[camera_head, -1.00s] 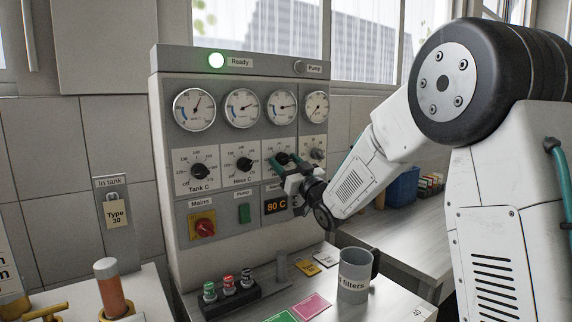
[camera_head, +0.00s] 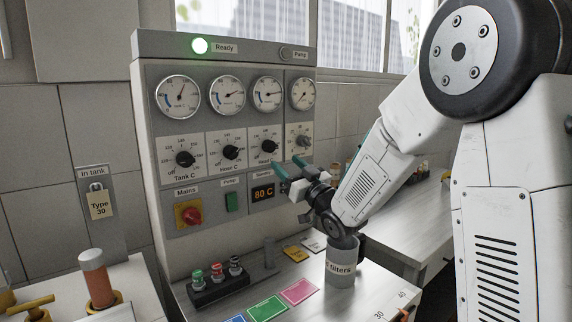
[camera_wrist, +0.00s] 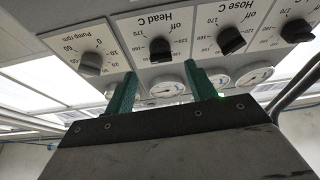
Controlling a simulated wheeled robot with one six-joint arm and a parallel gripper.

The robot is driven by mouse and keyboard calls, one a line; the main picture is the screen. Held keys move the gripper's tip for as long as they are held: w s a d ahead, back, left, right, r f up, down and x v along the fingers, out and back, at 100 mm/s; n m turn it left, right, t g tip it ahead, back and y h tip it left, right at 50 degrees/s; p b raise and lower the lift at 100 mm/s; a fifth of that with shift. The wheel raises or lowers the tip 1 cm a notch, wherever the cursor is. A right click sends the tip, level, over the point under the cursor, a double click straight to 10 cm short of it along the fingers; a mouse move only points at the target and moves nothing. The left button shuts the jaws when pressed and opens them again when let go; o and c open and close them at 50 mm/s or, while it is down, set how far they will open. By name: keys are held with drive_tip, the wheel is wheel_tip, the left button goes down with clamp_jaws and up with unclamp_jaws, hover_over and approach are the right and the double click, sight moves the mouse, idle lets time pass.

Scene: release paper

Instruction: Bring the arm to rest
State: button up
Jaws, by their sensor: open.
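My gripper (camera_head: 289,168) is in front of the control panel (camera_head: 150,233), below and near the third and fourth dials. Its two green fingers stand apart with nothing between them. In the wrist view my gripper (camera_wrist: 158,88) also shows open and empty, with the panel's knobs beyond it. The Head C knob (camera_head: 268,146) is just above the fingers and shows in the wrist view (camera_wrist: 161,50). The pump knob (camera_head: 302,141) is to its right and also shows in the wrist view (camera_wrist: 91,63). My fingers appear apart from both knobs.
A grey mug (camera_head: 340,268) marked "filters" stands on the bench below my arm. Coloured cards, including a pink one (camera_head: 298,291), lie beside it. The green Ready lamp (camera_head: 200,46) is lit.

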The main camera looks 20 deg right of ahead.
idle(0.3)
drive_tip(key=s+f+m+g+h, duration=0.2)
drive_tip(key=s+f+g, duration=0.3)
drive_tip(key=s, duration=1.6)
drive_tip(key=s+f+m+g+h, duration=0.2)
drive_tip(key=s+f+g+h, duration=0.3)
drive_tip(key=s+g, duration=0.9)
drive_tip(key=s, duration=0.7)
drive_tip(key=shift+s+d+f+m+g+h, duration=0.2)
drive_tip(key=shift+d+m+g+h, duration=0.1)
drive_tip(key=shift+m+g, duration=0.1)
